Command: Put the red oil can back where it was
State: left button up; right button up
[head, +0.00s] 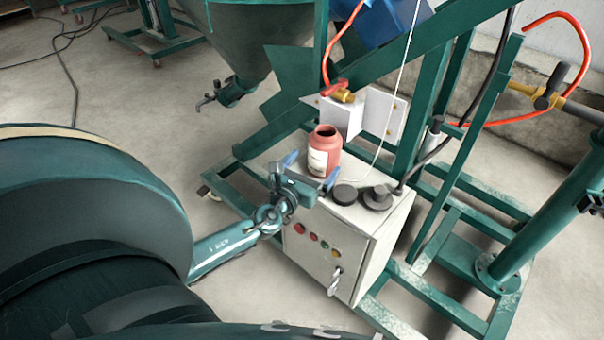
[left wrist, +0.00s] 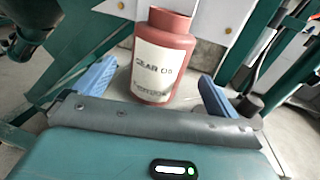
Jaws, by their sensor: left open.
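The red oil can (head: 323,152) stands upright on top of the white control cabinet (head: 368,225), near its back left part. It has an open dark mouth and a white label. In the left wrist view the can (left wrist: 162,55) shows large, its label reading "GEAR" and part of another word. My left gripper (head: 308,172) is open, with its blue fingers on either side of the can's lower part. In the left wrist view the fingers (left wrist: 155,92) stand apart from the can with gaps on both sides. My right gripper is not in view.
A black round cap (head: 344,194) and a dark round fitting with a black hose (head: 378,198) sit on the cabinet top, right of the can. A green frame (head: 455,180) surrounds the cabinet. A green hopper (head: 245,40) hangs behind. Bare floor (head: 130,95) lies at left.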

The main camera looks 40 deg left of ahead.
pick_arm(q)
jog(key=s+d+f+n+g+h, duration=0.2)
jog(key=s+d+n+g+h, duration=0.15)
jog(key=s+d+n, duration=1.35)
jog(key=s+d+r+n+h, duration=0.3)
jog(key=r+n, duration=0.3)
jog(key=n, duration=0.8)
jog(key=shift+s+d+r+g, duration=0.2)
jog(key=shift+s+d+g, duration=0.2)
jog(key=shift+d, duration=0.25)
